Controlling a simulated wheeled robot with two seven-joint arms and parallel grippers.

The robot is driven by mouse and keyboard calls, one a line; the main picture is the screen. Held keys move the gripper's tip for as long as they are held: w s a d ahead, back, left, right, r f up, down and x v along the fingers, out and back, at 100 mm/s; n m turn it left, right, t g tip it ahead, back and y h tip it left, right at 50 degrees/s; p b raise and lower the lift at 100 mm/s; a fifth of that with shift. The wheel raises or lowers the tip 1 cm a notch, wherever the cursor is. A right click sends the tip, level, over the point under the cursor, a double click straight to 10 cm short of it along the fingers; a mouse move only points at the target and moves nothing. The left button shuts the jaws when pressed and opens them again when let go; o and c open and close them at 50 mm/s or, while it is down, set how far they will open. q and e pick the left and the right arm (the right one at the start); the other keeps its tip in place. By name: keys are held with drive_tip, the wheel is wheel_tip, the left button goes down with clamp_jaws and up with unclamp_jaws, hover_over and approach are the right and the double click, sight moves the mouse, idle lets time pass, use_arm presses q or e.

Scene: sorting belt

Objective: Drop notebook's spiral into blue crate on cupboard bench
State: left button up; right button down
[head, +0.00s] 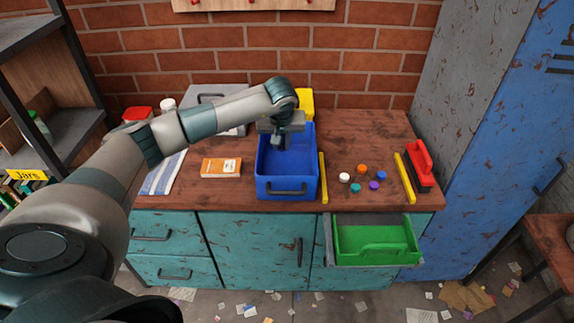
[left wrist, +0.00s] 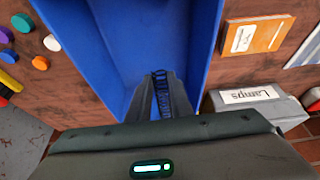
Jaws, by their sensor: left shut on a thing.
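The blue crate (head: 288,188) stands on the wooden top of the cupboard bench (head: 226,196). It fills the middle of the left wrist view (left wrist: 123,45). My left gripper (head: 277,142) reaches over the crate's back part and points down. In the left wrist view its fingers (left wrist: 161,85) are shut on a thin dark ribbed thing, the notebook's spiral (left wrist: 160,97), seen above the blue inside of the crate. Most of the spiral is hidden between the fingers. I cannot tell its height above the crate floor. My right gripper is not in view.
An orange packet (head: 221,168) lies left of the crate. A green crate (head: 375,240) sits in an open drawer. A grey Lamps box (left wrist: 247,100) stands behind.

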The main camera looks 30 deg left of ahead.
use_arm(q)
drive_tip(key=shift+f, duration=0.2)
drive_tip(key=shift+s, duration=0.1)
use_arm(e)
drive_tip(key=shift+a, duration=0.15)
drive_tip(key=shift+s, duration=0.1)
use_arm(q)
drive_tip(key=o, duration=0.9)
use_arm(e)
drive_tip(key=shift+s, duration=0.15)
use_arm(q)
drive_tip(key=shift+r, duration=0.15)
drive_tip(key=shift+s+d+r, duration=0.15)
drive_tip(key=shift+d+r, duration=0.05)
drive_tip(key=shift+r, duration=0.35)
drive_tip(key=b+v, duration=0.4)
drive_tip(key=v, duration=1.2)
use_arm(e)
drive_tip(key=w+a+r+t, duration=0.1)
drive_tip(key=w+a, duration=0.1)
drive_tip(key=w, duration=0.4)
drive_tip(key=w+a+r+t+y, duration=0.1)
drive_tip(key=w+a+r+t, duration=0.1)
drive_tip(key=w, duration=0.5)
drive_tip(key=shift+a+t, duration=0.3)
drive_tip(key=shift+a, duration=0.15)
